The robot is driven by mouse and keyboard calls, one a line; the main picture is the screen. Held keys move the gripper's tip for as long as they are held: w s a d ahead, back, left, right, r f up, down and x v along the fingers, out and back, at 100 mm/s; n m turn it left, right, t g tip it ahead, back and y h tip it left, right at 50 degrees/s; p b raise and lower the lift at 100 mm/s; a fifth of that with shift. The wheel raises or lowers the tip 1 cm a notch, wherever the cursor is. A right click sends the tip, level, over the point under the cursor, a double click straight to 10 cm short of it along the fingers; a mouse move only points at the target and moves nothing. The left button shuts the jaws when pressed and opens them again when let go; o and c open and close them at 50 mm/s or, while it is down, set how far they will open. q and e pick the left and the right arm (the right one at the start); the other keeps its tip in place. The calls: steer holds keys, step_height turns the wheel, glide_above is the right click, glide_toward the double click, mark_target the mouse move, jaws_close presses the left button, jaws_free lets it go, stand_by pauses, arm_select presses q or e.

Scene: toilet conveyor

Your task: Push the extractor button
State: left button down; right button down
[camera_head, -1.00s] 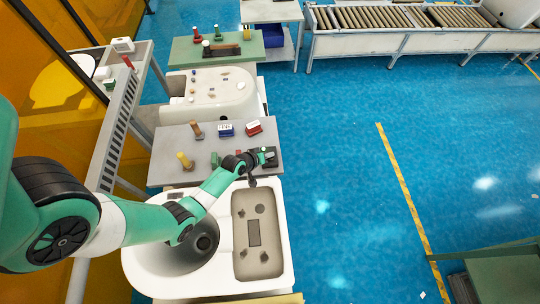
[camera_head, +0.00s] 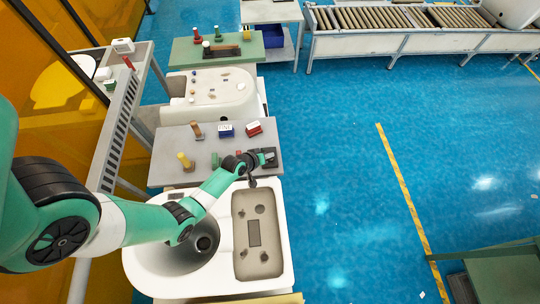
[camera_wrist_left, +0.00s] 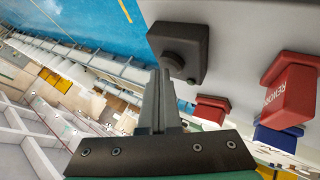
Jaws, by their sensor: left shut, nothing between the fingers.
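The button unit is a dark box with a round button (camera_wrist_left: 177,58) on its face. It shows at the top of the left wrist view, fixed on the grey table surface. In the head view, the dark unit (camera_head: 271,158) sits at the grey table's right edge, partly covered by my wrist. My left gripper (camera_wrist_left: 160,74) is shut and empty. Its fingertips are just below and left of the button in the left wrist view; I cannot tell whether they touch it. In the head view the left gripper (camera_head: 262,158) is small and dark. My right gripper is out of view.
A red box (camera_head: 254,128), a blue box (camera_head: 226,131) and a yellow-topped post (camera_head: 185,161) stand on the grey table (camera_head: 174,141). A white sink unit (camera_head: 286,255) lies in front, below my arm.

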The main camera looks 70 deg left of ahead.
arm_select(q)
step_height(320, 180, up, 6)
steer(key=p, duration=0.5)
steer(key=shift+f, duration=0.1)
